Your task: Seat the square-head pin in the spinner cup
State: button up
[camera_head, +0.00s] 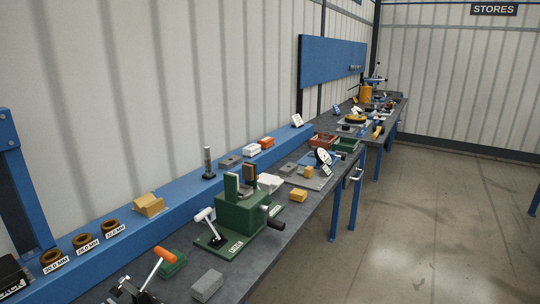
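I cannot single out the square-head pin with certainty. A dark upright post with a wider base (208,163) stands on the blue ledge and is too small to tell if it has a square head. I cannot clearly identify the spinner cup either. A green fixture (240,213) with two upright jaws and a black-handled crank (274,222) stands on the near bench. A round yellow piece (355,119) sits farther along, too small to make out. My gripper is not in view.
The blue ledge (180,208) runs along the wall with brown rings (82,241) and a tan block (149,204). The floor (400,220) at right is clear.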

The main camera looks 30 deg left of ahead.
aim_at(245, 191)
jog(key=u, duration=0.05)
jog(key=i, duration=1.55)
jog(key=u, duration=0.8)
jog(key=i, duration=1)
jog(key=u, duration=1.65)
jog(key=i, duration=0.6)
jog(key=u, duration=0.5)
